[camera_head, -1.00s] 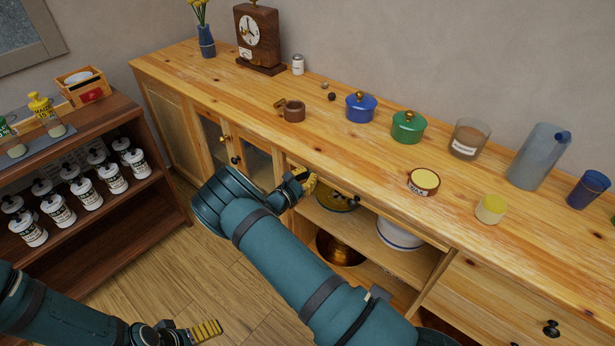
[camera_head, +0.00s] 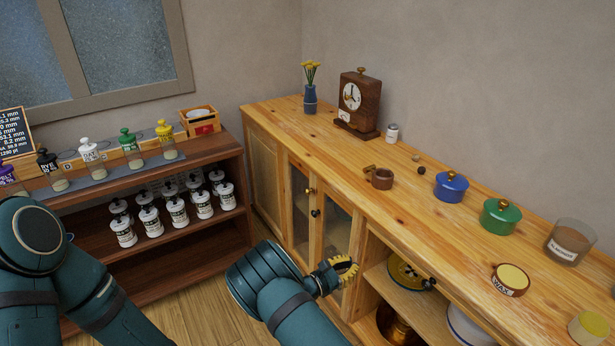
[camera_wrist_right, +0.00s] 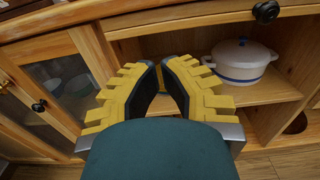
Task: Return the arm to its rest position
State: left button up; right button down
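My right gripper (camera_head: 338,272) is in front of the wooden sideboard, beside its glass doors and open shelf. It also shows in the right wrist view (camera_wrist_right: 158,65), where its two yellow ribbed fingers converge, their tips nearly meeting. Nothing is between them, so it is empty. My right arm (camera_head: 275,290) comes in from the bottom, partly cut off by the frame edge. My left arm (camera_head: 50,265) fills the lower left of the head view, bent. Its gripper is out of the frame.
The sideboard (camera_head: 335,143) carries a clock (camera_head: 357,100), a blue pot (camera_head: 451,187) and a green pot (camera_head: 500,217). A white pot (camera_wrist_right: 240,62) stands inside. The dark shelf (camera_head: 150,283) at left holds several jars. Floor shows between the two units.

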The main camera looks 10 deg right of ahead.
jog(key=s+f+m+g+y, duration=0.45)
jog(key=s+f, duration=0.25)
jog(key=s, duration=0.3)
jog(key=s+f+m+g+y, duration=0.4)
jog(key=s+f+g+y, duration=0.15)
jog(key=s, duration=0.45)
jog(key=s+a+m+y, duration=0.6)
jog(key=a+m+y, duration=0.2)
jog(key=a, duration=0.3)
notch_tip(320, 180, up, 7)
jog(key=a+m+t+y, duration=0.2)
jog(key=m+t, duration=0.2)
jog(key=m, duration=0.3)
jog(key=shift+w+t, duration=0.35)
jog(key=shift+t, duration=0.05)
jog(key=shift+m, duration=0.25)
